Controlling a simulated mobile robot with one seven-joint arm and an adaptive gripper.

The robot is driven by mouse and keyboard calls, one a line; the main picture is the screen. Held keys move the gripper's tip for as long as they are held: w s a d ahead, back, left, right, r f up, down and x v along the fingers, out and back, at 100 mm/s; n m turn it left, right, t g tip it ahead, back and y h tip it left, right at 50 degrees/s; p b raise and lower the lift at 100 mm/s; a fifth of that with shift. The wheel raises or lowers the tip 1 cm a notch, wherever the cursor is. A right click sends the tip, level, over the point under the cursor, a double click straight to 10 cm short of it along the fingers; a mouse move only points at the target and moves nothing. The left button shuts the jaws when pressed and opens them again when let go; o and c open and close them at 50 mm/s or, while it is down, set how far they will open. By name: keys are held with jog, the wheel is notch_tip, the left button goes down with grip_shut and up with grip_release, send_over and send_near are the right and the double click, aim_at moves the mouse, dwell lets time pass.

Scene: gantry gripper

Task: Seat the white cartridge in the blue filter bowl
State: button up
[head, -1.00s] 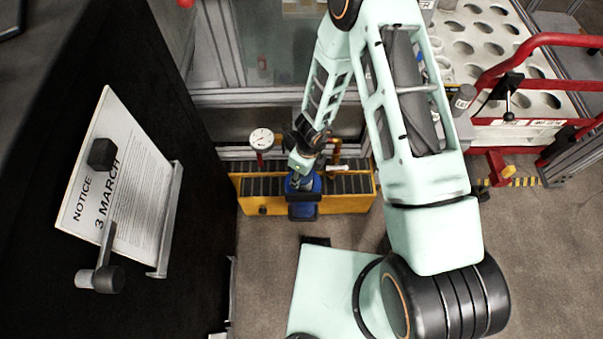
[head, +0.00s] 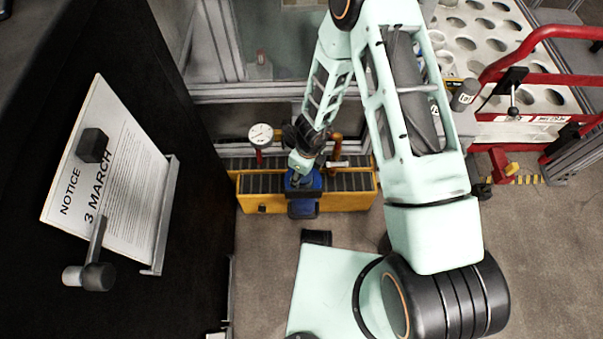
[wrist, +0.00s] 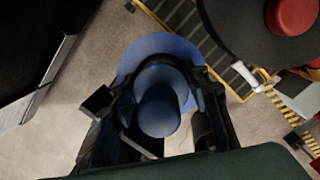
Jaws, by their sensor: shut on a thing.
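My gripper (wrist: 155,118) is shut on a stepped, round blue piece (wrist: 158,88), its dark fingers on either side. A wider, lighter blue rounded shape (wrist: 150,46) shows behind it, and I take this to be the filter bowl. In the head view, the blue bowl (head: 302,208) is at the front of the yellow bench, just below my gripper (head: 301,180). A dark band crosses the blue there. I see no clearly white cartridge in either view. I cannot tell whether the piece in the fingers is the shadowed cartridge or how deep it sits.
The yellow bench (head: 350,201) has a dark ribbed top. A round gauge (head: 261,135) stands at its back left, and brass fittings (head: 336,150) are behind my gripper. A dark wall with a notice board (head: 105,165) is at left. Red rails (head: 535,45) are at right.

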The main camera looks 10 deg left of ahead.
jog(key=shift+f, duration=0.15)
jog(key=o, duration=1.1)
jog(key=shift+o, duration=0.2)
jog(key=r, duration=0.4)
jog(key=d+r, duration=0.1)
jog(key=r, duration=0.7)
jog(key=shift+s+d, duration=0.15)
jog(key=shift+s, duration=0.1)
